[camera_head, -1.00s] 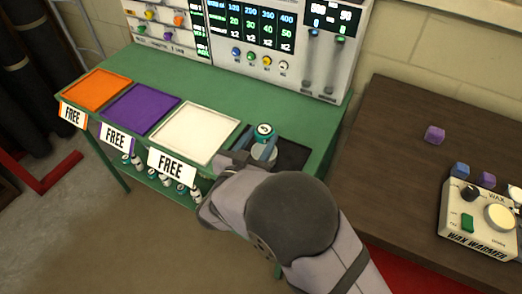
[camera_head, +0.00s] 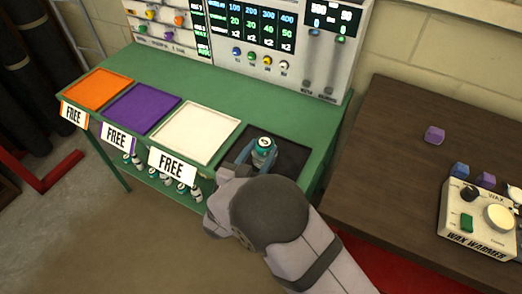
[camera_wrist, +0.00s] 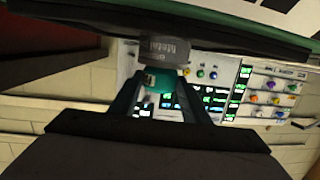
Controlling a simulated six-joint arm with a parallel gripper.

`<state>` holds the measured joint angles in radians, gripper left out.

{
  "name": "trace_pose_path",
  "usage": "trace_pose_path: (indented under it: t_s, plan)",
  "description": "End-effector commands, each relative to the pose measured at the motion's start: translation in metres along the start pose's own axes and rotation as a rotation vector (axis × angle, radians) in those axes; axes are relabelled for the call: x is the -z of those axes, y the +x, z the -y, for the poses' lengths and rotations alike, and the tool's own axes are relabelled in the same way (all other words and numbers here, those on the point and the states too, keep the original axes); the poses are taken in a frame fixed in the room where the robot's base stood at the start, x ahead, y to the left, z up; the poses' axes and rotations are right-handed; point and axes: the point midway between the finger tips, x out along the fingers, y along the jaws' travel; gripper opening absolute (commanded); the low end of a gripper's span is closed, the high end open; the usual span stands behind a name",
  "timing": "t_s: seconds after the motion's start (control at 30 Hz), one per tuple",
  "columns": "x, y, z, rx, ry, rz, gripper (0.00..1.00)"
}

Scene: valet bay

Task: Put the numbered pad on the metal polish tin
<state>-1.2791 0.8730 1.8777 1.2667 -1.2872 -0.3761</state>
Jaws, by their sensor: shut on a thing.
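The numbered pad (camera_head: 264,142) is a small round teal piece with a dark mark on a pale top, over the dark square mat at the right end of the green bench. My gripper (camera_head: 258,154) is shut on it, with blue-teal fingers on either side. The metal polish tin (camera_wrist: 168,48) shows as a grey cylinder lettered "Metal" just beyond the fingertips in the inverted wrist view. In the head view the pad and fingers largely hide the tin. The pad is directly above the tin; I cannot tell whether they touch.
Orange (camera_head: 98,89), purple (camera_head: 143,108) and white (camera_head: 196,133) trays with FREE signs line the bench (camera_head: 222,98). A control panel (camera_head: 245,40) stands behind. A brown table (camera_head: 390,165) at right holds purple and blue cubes and a wax warmer (camera_head: 478,220).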

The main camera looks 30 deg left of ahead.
Motion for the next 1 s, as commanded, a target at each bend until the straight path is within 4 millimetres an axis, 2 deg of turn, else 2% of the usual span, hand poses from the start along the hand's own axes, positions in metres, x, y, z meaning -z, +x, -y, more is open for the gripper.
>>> trace_pose_path:
  t_s: [0.13, 0.17, 0.23, 0.67, 0.87, 1.0]
  plan:
    - [-0.004, 0.001, 0.000, 0.000, 0.000, 0.000, 0.21]
    - [-0.004, 0.001, 0.000, 0.000, 0.000, 0.000, 0.45]
    - [-0.003, 0.001, 0.000, 0.000, 0.000, 0.000, 0.61]
    - [0.002, -0.001, 0.000, 0.001, 0.000, 0.000, 0.61]
    - [-0.001, -0.025, 0.002, 0.005, 0.000, 0.001, 0.61]
    - [-0.001, -0.049, 0.002, 0.005, 0.000, 0.000, 0.61]
